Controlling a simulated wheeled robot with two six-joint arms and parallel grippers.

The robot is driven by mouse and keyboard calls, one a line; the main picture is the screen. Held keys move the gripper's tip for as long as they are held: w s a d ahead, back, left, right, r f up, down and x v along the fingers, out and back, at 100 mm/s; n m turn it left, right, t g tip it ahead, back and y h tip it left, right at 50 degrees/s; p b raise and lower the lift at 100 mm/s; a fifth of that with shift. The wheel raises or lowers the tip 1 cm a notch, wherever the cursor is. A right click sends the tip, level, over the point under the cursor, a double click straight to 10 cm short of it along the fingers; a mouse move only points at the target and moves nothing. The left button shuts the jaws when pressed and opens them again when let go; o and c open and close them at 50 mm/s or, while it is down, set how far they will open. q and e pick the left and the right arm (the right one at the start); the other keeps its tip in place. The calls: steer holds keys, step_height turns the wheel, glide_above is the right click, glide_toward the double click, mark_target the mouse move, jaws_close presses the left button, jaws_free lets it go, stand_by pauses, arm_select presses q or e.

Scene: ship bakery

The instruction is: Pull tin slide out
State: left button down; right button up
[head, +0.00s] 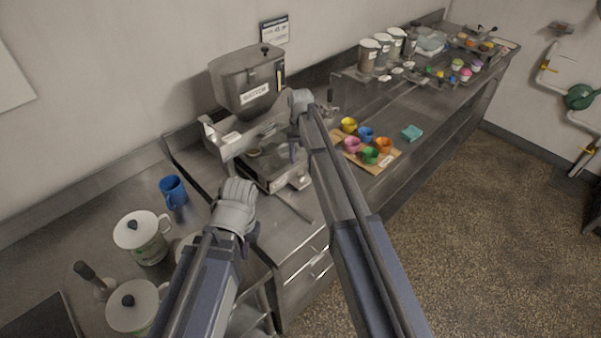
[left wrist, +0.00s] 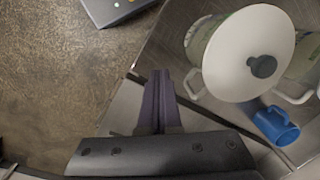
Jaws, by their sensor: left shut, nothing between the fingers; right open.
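A grey metal hopper (head: 247,80) with a white label stands against the wall. Below it is a metal frame (head: 230,145) with a flat tray-like part (head: 262,172) that may be the tin slide; I cannot tell it apart clearly. My left gripper (head: 238,190) is in front and to the left of this frame, its fingers hidden in the head view. In the left wrist view its purple fingers (left wrist: 160,78) are shut and empty. My right gripper (head: 294,150) is at the frame's right side, mostly hidden by its own wrist; it is open.
A blue mug (head: 173,192) and white-lidded pots (head: 142,230) stand on the left counter. Right of the frame, a wooden board (head: 383,160) holds several coloured cups. Canisters (head: 368,55) stand further back. Bare counter (head: 290,235) lies in front of the frame.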

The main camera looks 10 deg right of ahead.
mark_target(301, 172)
arm_select(q)
step_height(301, 172, down, 6)
steer(key=b, duration=0.5)
steer(key=shift+f+b, duration=0.2)
steer(key=shift+b, duration=0.1)
arm_select(e)
step_height(301, 172, down, 6)
steer(key=shift+f, duration=0.15)
jaws_close()
steer(key=shift+s, duration=0.1)
stand_by(0.5)
